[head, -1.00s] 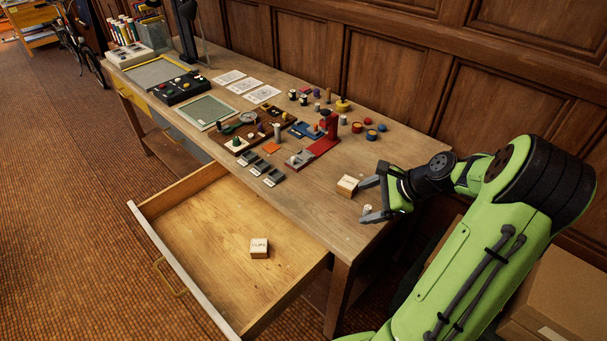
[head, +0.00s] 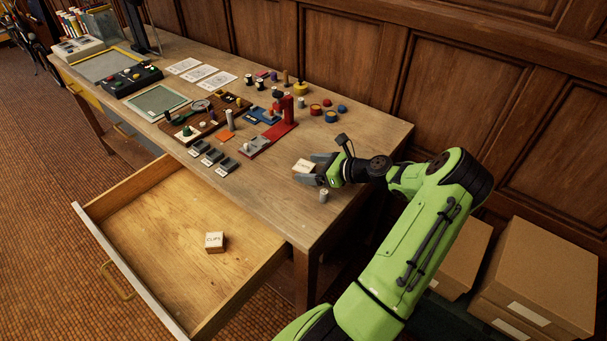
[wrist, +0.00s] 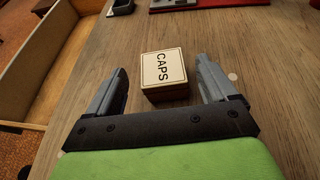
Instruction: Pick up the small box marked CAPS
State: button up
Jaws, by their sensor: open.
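The small box marked CAPS (wrist: 165,72) sits on the tabletop, lid up, with its label readable in the wrist view. In the head view the box (head: 304,166) is near the table's right end. My gripper (wrist: 166,82) is open, with one finger on each side of the box's near part. A gap shows between the box and each finger, so neither seems to touch it. In the head view my gripper (head: 313,171) is low by the tabletop, and the far finger is partly hidden.
A similar box marked CLIPS (head: 214,241) lies in the open drawer (head: 150,236). A small grey cylinder (head: 323,195) stands on the table close to my gripper. A red stand (head: 285,121) and several small parts are farther left. Cardboard boxes (head: 540,270) stand right of the table.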

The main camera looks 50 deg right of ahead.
aim_at(305, 167)
jog(key=b+x, duration=0.1)
jog(key=x, duration=0.4)
jog(key=shift+d+f+b, duration=0.1)
jog(key=shift+d+b, duration=0.05)
jog(key=shift+b, duration=0.15)
jog(key=c, duration=1.1)
notch_tip(305, 167, up, 10)
jog(key=p, duration=0.3)
jog(key=shift+p, duration=0.4)
